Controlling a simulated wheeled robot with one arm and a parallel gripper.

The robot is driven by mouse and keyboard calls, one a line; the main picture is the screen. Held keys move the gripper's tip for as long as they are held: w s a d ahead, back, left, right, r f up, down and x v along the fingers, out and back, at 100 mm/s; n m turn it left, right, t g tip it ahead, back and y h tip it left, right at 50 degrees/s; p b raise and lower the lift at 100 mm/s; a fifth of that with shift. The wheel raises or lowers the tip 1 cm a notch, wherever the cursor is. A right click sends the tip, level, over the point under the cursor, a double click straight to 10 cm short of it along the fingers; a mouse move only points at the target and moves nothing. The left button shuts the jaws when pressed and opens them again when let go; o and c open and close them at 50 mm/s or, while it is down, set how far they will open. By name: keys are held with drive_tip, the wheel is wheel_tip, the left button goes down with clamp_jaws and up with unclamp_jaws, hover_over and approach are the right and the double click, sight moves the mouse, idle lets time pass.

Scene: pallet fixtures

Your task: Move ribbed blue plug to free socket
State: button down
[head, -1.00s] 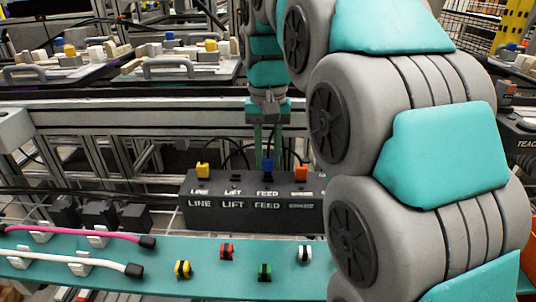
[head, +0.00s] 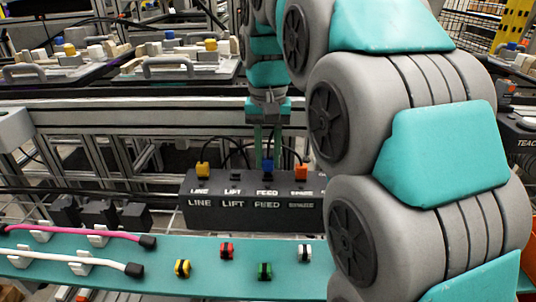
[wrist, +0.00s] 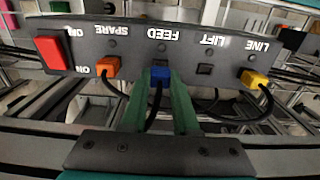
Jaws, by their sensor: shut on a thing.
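The blue plug (head: 267,165) is at the FEED position of the dark socket box (head: 225,216). In the wrist view the blue plug (wrist: 160,76) sits between my green fingers, with a black cable running from it. My gripper (head: 267,156) reaches down from above and is shut on this plug; its fingers also show in the wrist view (wrist: 161,73). The plug appears to be in or right at the FEED socket; its ribs are too small to make out. The LIFT socket (wrist: 205,69) beside it is empty.
A yellow plug (wrist: 254,80) is at LINE and an orange plug (wrist: 108,67) at SPARE, both with cables. A red switch (wrist: 54,54) is at the box's end. A teal shelf (head: 205,285) in front holds small coloured connectors and two cables. Rails run behind.

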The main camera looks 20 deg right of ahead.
drive_tip(key=shift+f+b, duration=0.35)
drive_tip(key=shift+f, duration=0.5)
idle(0.7)
drive_tip(key=c, duration=0.6)
unclamp_jaws()
drive_tip(key=shift+r, duration=0.1)
